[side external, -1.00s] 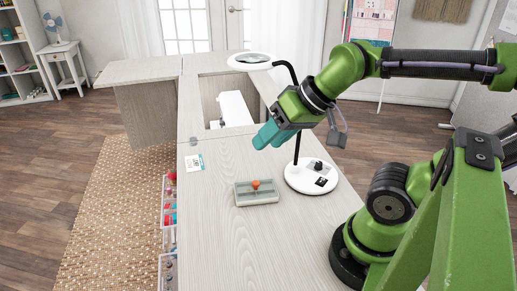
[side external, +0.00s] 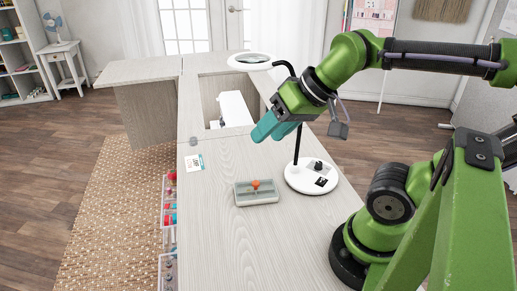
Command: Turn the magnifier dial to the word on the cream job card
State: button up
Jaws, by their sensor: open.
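The magnifier lamp (side external: 296,178) stands on the cabinet top, with a round white base, a black stem and a ring lens (side external: 249,60) at the top. A small dark dial (side external: 318,166) sits on its base, beside a black label (side external: 321,182). Where the dial points is too small to tell. The cream job card (side external: 194,163) lies flat at the left edge; its word is not readable here. My gripper (side external: 266,136) has teal fingers and is open and empty. It hangs above the cabinet top, left of the lamp's stem and higher than the dial.
A grey-green tray (side external: 242,202) with an orange knob (side external: 255,184) sits in front of the lamp base. A white sewing machine (side external: 233,108) sits in the cabinet's opening behind. Clear drawers (side external: 168,215) hang at the left side. The front of the top is clear.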

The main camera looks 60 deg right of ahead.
notch_tip(320, 180, up, 10)
jog(key=n+g+h, duration=0.2)
jog(key=n+g, duration=0.5)
jog(key=n, duration=2.8)
send_over(319, 162)
notch_tip(319, 162, down, 16)
notch_tip(319, 162, down, 17)
jog(key=shift+f, duration=0.2)
grip_shut()
